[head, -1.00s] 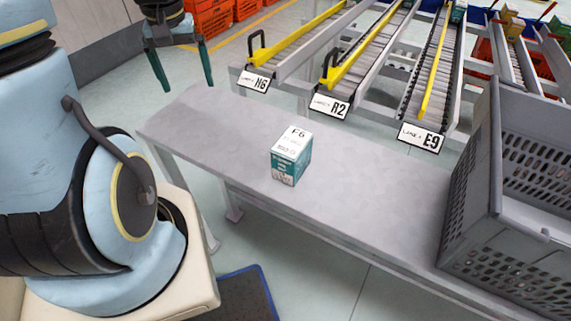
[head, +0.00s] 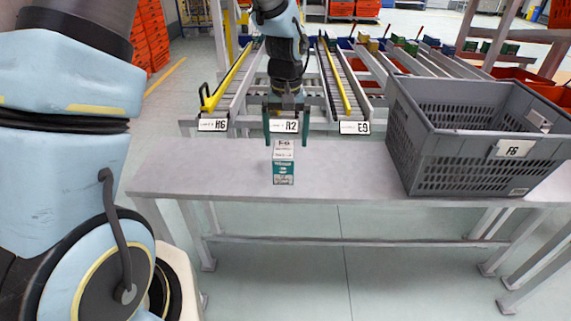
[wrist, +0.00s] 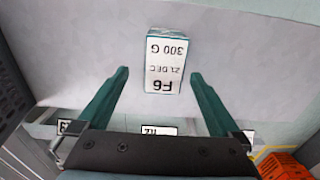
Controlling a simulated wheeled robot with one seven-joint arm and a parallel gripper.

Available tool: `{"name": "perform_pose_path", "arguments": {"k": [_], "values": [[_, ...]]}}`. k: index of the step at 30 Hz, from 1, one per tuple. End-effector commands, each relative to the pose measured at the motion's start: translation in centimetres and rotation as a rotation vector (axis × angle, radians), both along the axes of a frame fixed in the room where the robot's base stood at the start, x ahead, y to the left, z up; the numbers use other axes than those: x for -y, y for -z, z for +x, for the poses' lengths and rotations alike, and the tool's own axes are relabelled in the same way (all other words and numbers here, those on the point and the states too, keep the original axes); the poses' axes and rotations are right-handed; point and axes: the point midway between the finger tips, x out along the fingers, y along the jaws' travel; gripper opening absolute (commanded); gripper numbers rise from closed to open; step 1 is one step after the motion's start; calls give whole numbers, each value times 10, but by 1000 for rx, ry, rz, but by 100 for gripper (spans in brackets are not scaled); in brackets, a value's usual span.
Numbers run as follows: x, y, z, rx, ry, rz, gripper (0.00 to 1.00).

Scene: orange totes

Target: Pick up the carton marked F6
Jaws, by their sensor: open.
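The carton marked F6 (head: 283,165) stands upright on the grey table (head: 350,172). It is white and teal, with its label on the top face. My gripper (head: 285,142) is open and empty, with its two green fingers apart above and just behind the carton in the head view. In the wrist view, the carton (wrist: 167,62) lies in line with the gap between the fingers (wrist: 160,78), a little beyond their tips. The fingers do not appear to touch it.
A grey crate (head: 440,165) with an F6 label stands on the table's right part. Behind the table are roller lanes with signs H6 (head: 213,125), R2 (head: 290,126) and E9 (head: 355,128). The table is clear left of the carton.

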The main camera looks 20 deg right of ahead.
Motion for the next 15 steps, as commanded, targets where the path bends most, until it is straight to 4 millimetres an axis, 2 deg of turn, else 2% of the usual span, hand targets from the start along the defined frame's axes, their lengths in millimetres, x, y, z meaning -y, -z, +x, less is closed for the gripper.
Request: {"name": "perform_pose_path", "arguments": {"k": [3, 10, 15], "values": [[0, 14, 0, 0, 1, 1, 100], [-3, 29, -1, -2, 0, 2, 100], [-7, 53, -4, -4, 2, 3, 100]]}}
